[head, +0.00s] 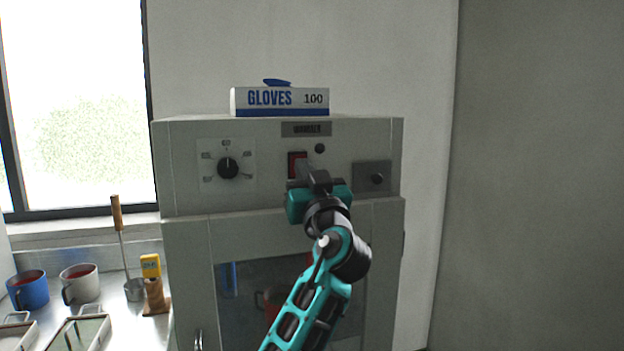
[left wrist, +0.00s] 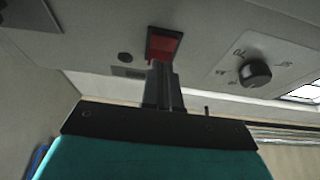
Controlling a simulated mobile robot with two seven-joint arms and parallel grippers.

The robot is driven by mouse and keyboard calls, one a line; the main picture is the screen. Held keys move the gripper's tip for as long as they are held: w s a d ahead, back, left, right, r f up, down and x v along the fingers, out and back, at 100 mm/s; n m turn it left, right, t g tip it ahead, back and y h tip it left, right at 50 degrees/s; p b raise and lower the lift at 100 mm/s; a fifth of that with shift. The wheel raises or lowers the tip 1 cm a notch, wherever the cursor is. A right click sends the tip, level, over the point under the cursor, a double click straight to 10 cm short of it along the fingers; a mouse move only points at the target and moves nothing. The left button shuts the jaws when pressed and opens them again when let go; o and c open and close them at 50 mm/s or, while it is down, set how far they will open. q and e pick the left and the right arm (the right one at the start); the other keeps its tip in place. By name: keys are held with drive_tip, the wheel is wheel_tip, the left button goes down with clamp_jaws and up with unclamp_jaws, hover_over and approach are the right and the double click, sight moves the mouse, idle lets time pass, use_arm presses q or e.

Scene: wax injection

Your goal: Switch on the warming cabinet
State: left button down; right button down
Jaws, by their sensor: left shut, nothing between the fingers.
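The warming cabinet (head: 182,250) is a grey box with a control panel across its top. Its red rocker switch (head: 293,158) sits in a black frame mid-panel, and it also shows in the left wrist view (left wrist: 164,45). My left gripper (head: 302,170) is shut and empty, with its fingertips at the lower part of the switch. In the left wrist view the closed fingers (left wrist: 160,72) overlap the switch's lower edge; I cannot tell whether they touch it. A small round lamp (head: 320,148) right of the switch is dark. My right gripper is out of view.
A glove box (head: 280,101) lies on the cabinet. Mugs (head: 79,284), a ladle and trays stand on the left bench.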

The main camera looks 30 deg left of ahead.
use_arm(q)
drive_tip(key=shift+w+a+r, duration=0.25)
drive_tip(key=shift+w+a, duration=0.15)
drive_tip(key=shift+a, duration=0.05)
drive_tip(key=shift+w+a+r, duration=0.1)
drive_tip(key=shift+r, duration=0.05)
idle(0.4)
